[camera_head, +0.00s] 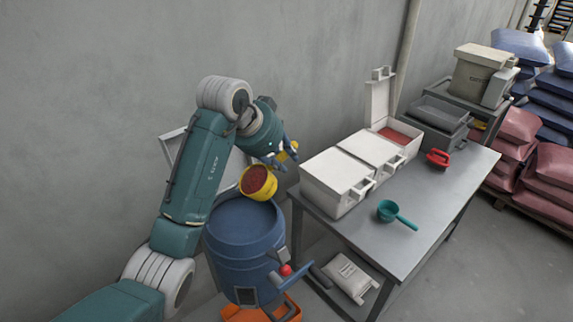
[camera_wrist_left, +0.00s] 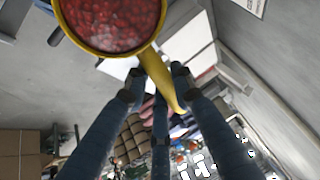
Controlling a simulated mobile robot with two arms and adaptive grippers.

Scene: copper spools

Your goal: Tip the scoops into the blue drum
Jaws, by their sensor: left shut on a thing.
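My left gripper (camera_head: 283,152) is shut on the handle of a yellow scoop (camera_head: 258,182) full of red granules. It holds the scoop tilted a little above the blue drum (camera_head: 236,262). In the left wrist view the yellow scoop (camera_wrist_left: 152,52) shows its round bowl of red granules at the top, with the handle between my left fingers (camera_wrist_left: 160,88). The drum's top is open, and its inside looks blue where I can see it. A teal scoop (camera_head: 389,211) and a red scoop (camera_head: 438,158) lie on the table. My right gripper is not in view.
The grey table (camera_head: 440,205) carries white bins (camera_head: 335,182); the far one stands open with red granules (camera_head: 394,135). A grey tray (camera_head: 437,116) is behind. A white sack (camera_head: 350,276) lies below. The drum stands on an orange base (camera_head: 262,312) by the wall.

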